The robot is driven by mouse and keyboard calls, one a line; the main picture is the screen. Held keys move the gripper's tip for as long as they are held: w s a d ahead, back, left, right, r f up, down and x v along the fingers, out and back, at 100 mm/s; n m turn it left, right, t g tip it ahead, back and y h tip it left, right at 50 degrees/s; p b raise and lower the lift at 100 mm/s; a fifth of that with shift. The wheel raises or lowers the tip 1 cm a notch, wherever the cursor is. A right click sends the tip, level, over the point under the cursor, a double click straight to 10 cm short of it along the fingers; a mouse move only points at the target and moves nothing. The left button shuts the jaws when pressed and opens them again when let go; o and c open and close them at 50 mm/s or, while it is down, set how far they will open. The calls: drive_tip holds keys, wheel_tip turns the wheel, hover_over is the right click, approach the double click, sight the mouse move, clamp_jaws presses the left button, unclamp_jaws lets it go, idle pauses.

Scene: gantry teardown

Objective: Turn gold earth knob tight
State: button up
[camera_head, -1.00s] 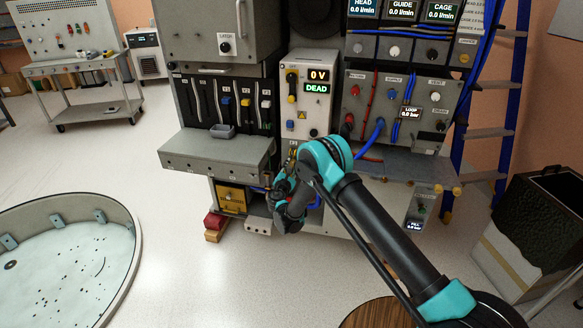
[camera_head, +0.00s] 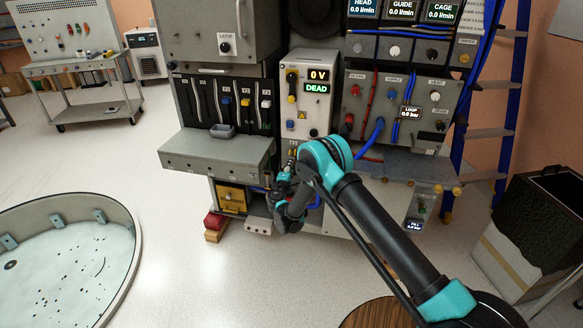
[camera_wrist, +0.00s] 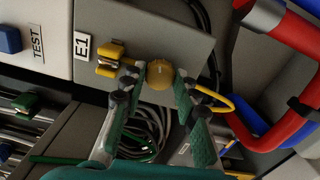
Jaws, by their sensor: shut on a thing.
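The gold earth knob (camera_wrist: 160,76) shows in the wrist view on a grey panel, to the right of the E1 label (camera_wrist: 82,46). My gripper (camera_wrist: 159,84) has its two green-padded fingers on either side of the knob and is shut on it. In the head view my gripper (camera_head: 284,190) is low in front of the machine, below the panel with the DEAD display (camera_head: 317,88). The knob is hidden by my arm there. A yellow clamp (camera_wrist: 108,60) with a yellow cable sits just left of the knob.
Red and blue hoses (camera_wrist: 285,115) run close on the right in the wrist view. Coiled cables (camera_wrist: 150,135) hang below the panel. In the head view a grey shelf (camera_head: 215,150) juts out at left, and a round tub (camera_head: 125,215) stands on the floor.

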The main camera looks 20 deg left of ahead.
drive_tip(key=shift+m, duration=17.4)
drive_tip(key=o, duration=1.2)
drive_tip(key=shift+c, duration=0.2)
